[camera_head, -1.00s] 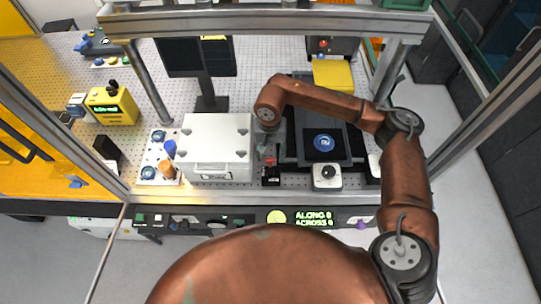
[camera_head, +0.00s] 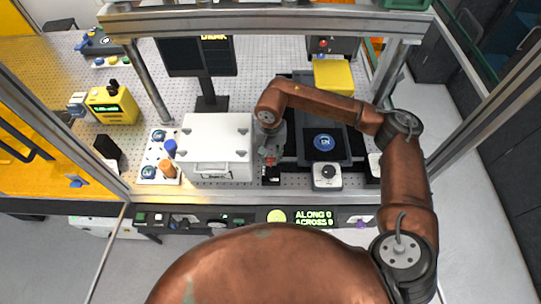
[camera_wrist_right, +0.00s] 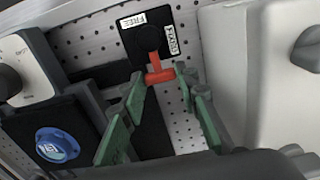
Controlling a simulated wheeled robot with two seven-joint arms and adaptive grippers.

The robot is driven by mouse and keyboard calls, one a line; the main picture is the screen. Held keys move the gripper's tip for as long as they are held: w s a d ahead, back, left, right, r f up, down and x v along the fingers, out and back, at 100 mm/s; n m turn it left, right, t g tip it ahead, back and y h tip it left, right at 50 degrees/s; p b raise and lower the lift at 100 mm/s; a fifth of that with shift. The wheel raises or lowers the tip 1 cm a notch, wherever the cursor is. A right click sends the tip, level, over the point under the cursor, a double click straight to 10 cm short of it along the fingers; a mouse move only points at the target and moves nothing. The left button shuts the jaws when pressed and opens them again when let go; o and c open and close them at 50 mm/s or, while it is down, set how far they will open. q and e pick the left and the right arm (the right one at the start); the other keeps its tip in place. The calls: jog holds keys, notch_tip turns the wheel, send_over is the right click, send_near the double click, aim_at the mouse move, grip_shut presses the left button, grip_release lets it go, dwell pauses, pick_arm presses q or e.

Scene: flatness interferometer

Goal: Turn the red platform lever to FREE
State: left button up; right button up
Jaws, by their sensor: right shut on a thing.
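The red platform lever (camera_wrist_right: 160,74) stands out from a black plate (camera_wrist_right: 146,36) with a FREE label (camera_wrist_right: 132,20) and a second label (camera_wrist_right: 172,40) that is hard to read. My right gripper (camera_wrist_right: 160,77) has its green fingers on either side of the lever's red end and is shut on it. The lever points away from the labels, toward my gripper. In the head view, my right gripper (camera_head: 268,156) reaches down between the white box and the black platform, and only a bit of red shows there. My left gripper is not in view.
The white box (camera_head: 217,140) stands close left of my right gripper. The black platform (camera_head: 345,151) with a blue disc (camera_head: 324,142) is close right. A white dial unit (camera_head: 327,177) stands in front. A metal frame (camera_head: 270,197) surrounds the bench.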

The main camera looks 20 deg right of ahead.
jog(key=shift+d, duration=0.1)
jog(key=shift+c, duration=0.2)
jog(key=m+b, duration=0.1)
jog(key=m, duration=0.1)
jog(key=d+m+b, duration=0.1)
jog(key=shift+s+d+f+m+b, duration=0.15)
jog(key=shift+s+m+b, duration=0.2)
jog(key=shift+m, duration=0.05)
jog(key=m+b, duration=0.1)
jog(key=m, duration=0.1)
jog(key=s+d+m+b, duration=0.1)
jog(key=m, duration=0.1)
jog(key=shift+s+d+m, duration=0.1)
jog(key=shift+s+m, duration=0.05)
jog(key=shift+m, duration=0.15)
jog(key=m, duration=0.1)
jog(key=s+m+b, duration=0.1)
jog(key=m, duration=0.2)
jog(key=shift+s+d, duration=0.35)
jog(key=shift+s, duration=0.05)
jog(key=shift+s+m+b, duration=0.35)
jog(key=shift+s+m, duration=0.1)
jog(key=shift+m, duration=0.8)
jog(key=shift+s+m+b, duration=0.3)
jog(key=shift+s+m, duration=0.15)
jog(key=shift+m, duration=0.8)
jog(key=shift+r, duration=0.2)
jog(key=o, duration=1.1)
jog(key=shift+o, duration=0.2)
